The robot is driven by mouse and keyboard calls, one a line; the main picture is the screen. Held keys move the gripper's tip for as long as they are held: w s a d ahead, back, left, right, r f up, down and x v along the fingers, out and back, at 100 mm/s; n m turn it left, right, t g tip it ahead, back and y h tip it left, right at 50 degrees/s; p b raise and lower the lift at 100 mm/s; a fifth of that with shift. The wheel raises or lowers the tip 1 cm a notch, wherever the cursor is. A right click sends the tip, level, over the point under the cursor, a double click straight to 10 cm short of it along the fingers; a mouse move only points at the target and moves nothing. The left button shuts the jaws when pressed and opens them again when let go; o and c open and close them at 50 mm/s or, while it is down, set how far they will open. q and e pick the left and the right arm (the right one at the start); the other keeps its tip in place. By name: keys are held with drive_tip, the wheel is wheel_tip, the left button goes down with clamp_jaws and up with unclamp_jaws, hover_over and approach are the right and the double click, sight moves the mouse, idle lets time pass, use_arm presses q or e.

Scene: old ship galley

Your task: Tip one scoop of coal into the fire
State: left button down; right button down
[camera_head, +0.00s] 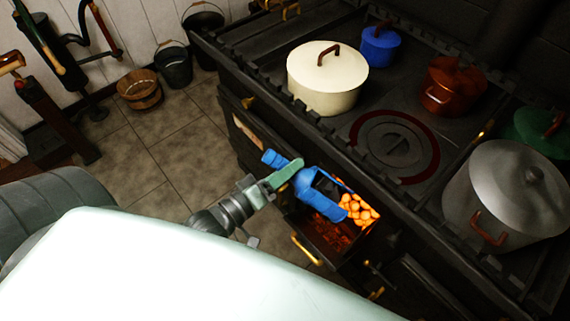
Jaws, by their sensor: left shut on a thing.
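A blue scoop (322,194) lies at the open firebox (325,235) in the front of the black stove. Its ribbed handle points to the upper left and its mouth to the lower right. My left gripper (287,174), with green fingers, is shut on the scoop's handle. Glowing orange lumps (358,210) sit at the scoop's mouth, over or in the firebox. I cannot tell whether any of them rest in the scoop. A red glow shows lower inside the firebox. My right gripper is not in view.
On the stove top stand a cream pot (325,85), a blue pot (380,48), a red-brown pot (453,88) and a large grey pot (508,190). Buckets (174,68) and a wooden tub (140,90) stand by the wall. The tiled floor (165,150) left of the stove is clear.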

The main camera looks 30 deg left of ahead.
use_arm(q)
drive_tip(key=shift+w+d+r+m+y+p, duration=0.15)
drive_tip(key=shift+d+r+m+p, duration=0.1)
drive_tip(key=shift+r+p, duration=0.3)
drive_tip(key=shift+s+d+r+m+y+p, duration=0.15)
drive_tip(key=shift+d+r+m+p, duration=0.1)
drive_tip(key=shift+r+p, duration=0.2)
drive_tip(key=d+m+p, duration=0.1)
drive_tip(key=p, duration=0.1)
drive_tip(key=d+r+g+p, duration=0.1)
drive_tip(key=p, duration=0.1)
drive_tip(key=d+r+m+y+p, duration=0.1)
drive_tip(key=d+p, duration=0.1)
drive_tip(key=p, duration=0.1)
drive_tip(key=shift+w+d+r+m+g, duration=0.1)
drive_tip(key=shift+w+r+m+g, duration=0.05)
drive_tip(key=shift+w+m+g, duration=0.2)
drive_tip(key=d+p, duration=0.1)
drive_tip(key=d+r+m+p, duration=0.1)
drive_tip(key=p, duration=0.1)
drive_tip(key=shift+w+d+y, duration=0.1)
drive_tip(key=shift+w+y, duration=0.05)
drive_tip(key=shift+y, duration=0.15)
drive_tip(key=shift+w+d+r+m+g+p, duration=0.15)
drive_tip(key=shift+d+m+g+p, duration=0.1)
drive_tip(key=shift+d+m+p, duration=0.4)
drive_tip(key=shift+a, duration=0.1)
